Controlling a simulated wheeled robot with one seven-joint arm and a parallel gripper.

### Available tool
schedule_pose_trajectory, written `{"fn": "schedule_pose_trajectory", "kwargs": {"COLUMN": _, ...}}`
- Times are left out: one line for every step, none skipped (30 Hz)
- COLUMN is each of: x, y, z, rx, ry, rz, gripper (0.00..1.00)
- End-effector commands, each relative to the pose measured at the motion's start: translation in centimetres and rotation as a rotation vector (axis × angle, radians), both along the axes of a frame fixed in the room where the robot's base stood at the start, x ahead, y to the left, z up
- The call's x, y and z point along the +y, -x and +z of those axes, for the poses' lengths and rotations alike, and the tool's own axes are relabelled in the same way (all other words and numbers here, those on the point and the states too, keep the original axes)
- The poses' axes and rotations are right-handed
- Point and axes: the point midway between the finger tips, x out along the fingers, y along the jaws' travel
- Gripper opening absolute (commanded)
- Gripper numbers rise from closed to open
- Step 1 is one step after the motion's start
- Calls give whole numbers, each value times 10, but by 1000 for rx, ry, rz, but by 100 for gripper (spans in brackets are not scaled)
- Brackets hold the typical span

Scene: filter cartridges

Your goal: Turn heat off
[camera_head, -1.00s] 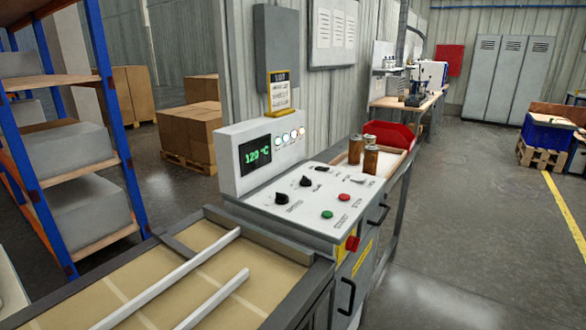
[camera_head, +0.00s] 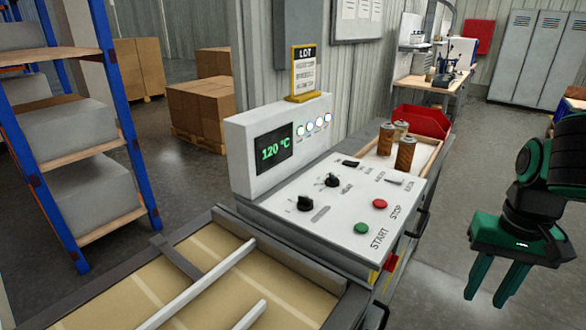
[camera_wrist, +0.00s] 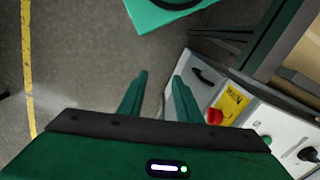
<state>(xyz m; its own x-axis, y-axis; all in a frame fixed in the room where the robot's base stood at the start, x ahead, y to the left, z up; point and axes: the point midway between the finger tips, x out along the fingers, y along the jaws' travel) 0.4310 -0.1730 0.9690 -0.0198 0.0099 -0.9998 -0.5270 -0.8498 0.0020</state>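The white control panel (camera_head: 335,215) has a display (camera_head: 273,148) reading 120 °C in green. On its top are two black knobs (camera_head: 332,180) (camera_head: 305,203), a dark switch (camera_head: 350,163) and a paler switch (camera_head: 394,181). The small labels are too blurred to tell which control is for heat. A green START button (camera_head: 361,228) and a red STOP button (camera_head: 380,204) sit near its front. My gripper (camera_head: 485,300) is right of the panel, apart from it, pointing down. Its fingers are open and empty, as the wrist view also shows (camera_wrist: 160,76).
Several brown cartridges (camera_head: 405,153) stand in a tray behind the panel, beside a red bin (camera_head: 422,120). A red knob (camera_wrist: 213,116) and a handle (camera_wrist: 203,74) stick out of the cabinet front. The conveyor (camera_head: 190,285) lies to the left. The floor right of the cabinet is clear.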

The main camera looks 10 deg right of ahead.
Motion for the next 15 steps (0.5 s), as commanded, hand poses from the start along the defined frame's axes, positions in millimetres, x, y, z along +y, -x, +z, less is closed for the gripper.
{"fn": "schedule_pose_trajectory", "kwargs": {"x": 0, "y": 0, "z": 0, "rx": 0, "ry": 0, "rz": -1, "gripper": 31}}
{"fn": "schedule_pose_trajectory", "kwargs": {"x": 0, "y": 0, "z": 0, "rx": 0, "ry": 0, "rz": -1, "gripper": 31}}
{"fn": "schedule_pose_trajectory", "kwargs": {"x": 0, "y": 0, "z": 0, "rx": 0, "ry": 0, "rz": -1, "gripper": 31}}
{"fn": "schedule_pose_trajectory", "kwargs": {"x": 0, "y": 0, "z": 0, "rx": 0, "ry": 0, "rz": -1, "gripper": 31}}
{"fn": "schedule_pose_trajectory", "kwargs": {"x": 0, "y": 0, "z": 0, "rx": 0, "ry": 0, "rz": -1, "gripper": 31}}
{"fn": "schedule_pose_trajectory", "kwargs": {"x": 0, "y": 0, "z": 0, "rx": 0, "ry": 0, "rz": -1, "gripper": 31}}
{"fn": "schedule_pose_trajectory", "kwargs": {"x": 0, "y": 0, "z": 0, "rx": 0, "ry": 0, "rz": -1, "gripper": 31}}
{"fn": "schedule_pose_trajectory", "kwargs": {"x": 0, "y": 0, "z": 0, "rx": 0, "ry": 0, "rz": -1, "gripper": 31}}
{"fn": "schedule_pose_trajectory", "kwargs": {"x": 0, "y": 0, "z": 0, "rx": 0, "ry": 0, "rz": -1, "gripper": 31}}
{"fn": "schedule_pose_trajectory", "kwargs": {"x": 0, "y": 0, "z": 0, "rx": 0, "ry": 0, "rz": -1, "gripper": 31}}
{"fn": "schedule_pose_trajectory", "kwargs": {"x": 0, "y": 0, "z": 0, "rx": 0, "ry": 0, "rz": -1, "gripper": 34}}
{"fn": "schedule_pose_trajectory", "kwargs": {"x": 0, "y": 0, "z": 0, "rx": 0, "ry": 0, "rz": -1, "gripper": 43}}
{"fn": "schedule_pose_trajectory", "kwargs": {"x": 0, "y": 5, "z": 3, "rx": -6, "ry": 2, "rz": -2, "gripper": 50}}
{"fn": "schedule_pose_trajectory", "kwargs": {"x": -1, "y": 8, "z": 7, "rx": -13, "ry": 4, "rz": -5, "gripper": 55}}
{"fn": "schedule_pose_trajectory", "kwargs": {"x": -2, "y": 5, "z": 11, "rx": -13, "ry": 7, "rz": -15, "gripper": 55}}
